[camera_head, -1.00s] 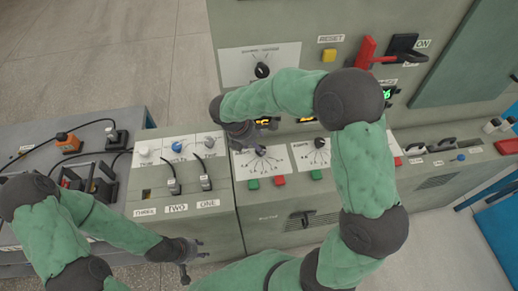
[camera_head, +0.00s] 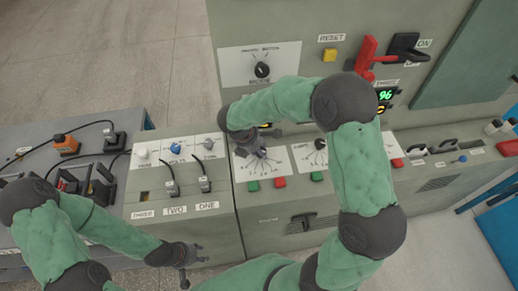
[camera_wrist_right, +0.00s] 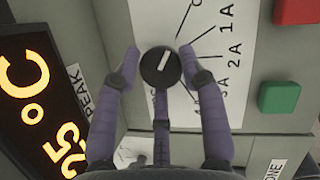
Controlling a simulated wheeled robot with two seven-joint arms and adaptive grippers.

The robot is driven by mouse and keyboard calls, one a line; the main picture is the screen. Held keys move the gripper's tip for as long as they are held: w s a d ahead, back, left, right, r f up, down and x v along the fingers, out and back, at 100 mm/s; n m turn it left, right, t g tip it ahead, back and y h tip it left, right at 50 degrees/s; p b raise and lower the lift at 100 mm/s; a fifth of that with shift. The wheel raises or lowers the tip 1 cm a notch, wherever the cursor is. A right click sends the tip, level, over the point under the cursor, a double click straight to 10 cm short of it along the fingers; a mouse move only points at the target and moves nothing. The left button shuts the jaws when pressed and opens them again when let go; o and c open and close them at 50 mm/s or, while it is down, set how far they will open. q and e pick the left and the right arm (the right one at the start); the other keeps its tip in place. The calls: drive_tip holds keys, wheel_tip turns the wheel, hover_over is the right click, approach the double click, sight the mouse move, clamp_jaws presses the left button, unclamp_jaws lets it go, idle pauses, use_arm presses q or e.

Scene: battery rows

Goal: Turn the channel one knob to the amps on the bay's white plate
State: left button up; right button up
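The channel one knob (camera_wrist_right: 160,66) is round and black with a white pointer line, on a white dial plate (camera_wrist_right: 213,62) marked 1A, 2A and 3A. In the right wrist view its pointer points up and slightly right. My right gripper (camera_wrist_right: 161,62) has its fingers around the knob, with narrow gaps at the sides, so it looks open. In the head view my right gripper (camera_head: 261,156) covers much of the dial. My left gripper (camera_head: 194,267) is empty, low in front of the left cabinet, with its fingers apart. I cannot make out which white plate gives the amps.
An orange readout (camera_wrist_right: 38,100) showing 25 °C is beside the dial. Green (camera_wrist_right: 279,97) and red (camera_wrist_right: 297,11) buttons lie close by. A second dial (camera_head: 320,146) is to its right. The left cabinet (camera_head: 222,236) carries labels THREE, TWO and ONE.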

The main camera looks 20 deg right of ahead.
drive_tip(key=shift+d+r+m, duration=0.1)
drive_tip(key=shift+m, duration=0.3)
drive_tip(key=shift+m+g+p, duration=0.4)
drive_tip(key=shift+m+p, duration=0.2)
drive_tip(key=shift+w+m+g+p, duration=0.15)
drive_tip(key=shift+m+g+p, duration=0.65)
drive_tip(key=shift+m, duration=1)
drive_tip(key=o, duration=1.1)
drive_tip(key=shift+d, duration=0.1)
drive_tip(key=v, duration=1.2)
drive_tip(key=shift+d, duration=0.1)
